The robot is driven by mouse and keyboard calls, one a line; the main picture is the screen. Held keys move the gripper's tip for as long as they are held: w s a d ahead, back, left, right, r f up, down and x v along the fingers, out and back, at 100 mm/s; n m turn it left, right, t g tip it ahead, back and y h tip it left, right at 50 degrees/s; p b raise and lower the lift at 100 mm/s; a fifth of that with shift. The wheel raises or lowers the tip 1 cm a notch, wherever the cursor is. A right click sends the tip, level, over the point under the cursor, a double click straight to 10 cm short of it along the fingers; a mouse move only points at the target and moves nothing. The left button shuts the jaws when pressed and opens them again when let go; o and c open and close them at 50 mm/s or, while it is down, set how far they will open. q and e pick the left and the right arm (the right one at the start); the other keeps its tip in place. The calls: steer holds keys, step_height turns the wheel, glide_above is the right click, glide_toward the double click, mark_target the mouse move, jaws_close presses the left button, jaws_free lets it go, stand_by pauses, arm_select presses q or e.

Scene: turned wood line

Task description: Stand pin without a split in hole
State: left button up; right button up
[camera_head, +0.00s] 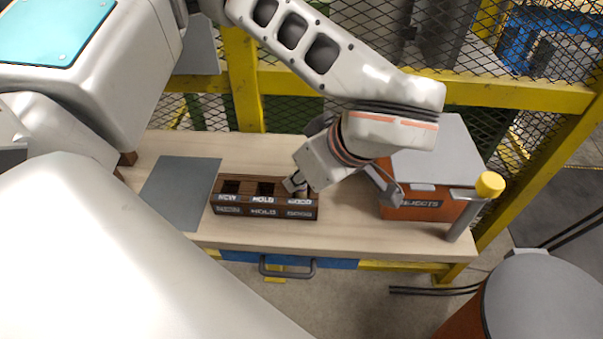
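A dark brown wooden block (237,209) with square holes stands on the bench. Its labels include HOLD and GOOD; the left label is too small to read surely. The left and middle holes look dark, and no pin stands up out of them. My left gripper (294,186) points down at the right end of the block, at the GOOD hole, and partly covers it. Its fingertips are small and dark, so I cannot tell whether they are shut or hold a pin. No pin shows clearly. My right gripper is not in view.
A grey mat (178,195) lies left of the block on the pale bench (370,237). An orange box (425,205) with a partly hidden label ending in JECTS stands right, near a yellow-topped post (489,185). Mesh fencing (410,80) runs behind. Bare bench lies front right.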

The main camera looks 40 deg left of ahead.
arm_select(q)
steer(key=shift+f, duration=0.15)
steer(key=o, duration=0.8)
steer(key=shift+o, duration=0.2)
steer(key=shift+r, duration=0.2)
steer(key=p+v, duration=0.1)
steer(key=v, duration=1.1)
steer(key=shift+r, duration=0.45)
steer(key=shift+d, duration=0.1)
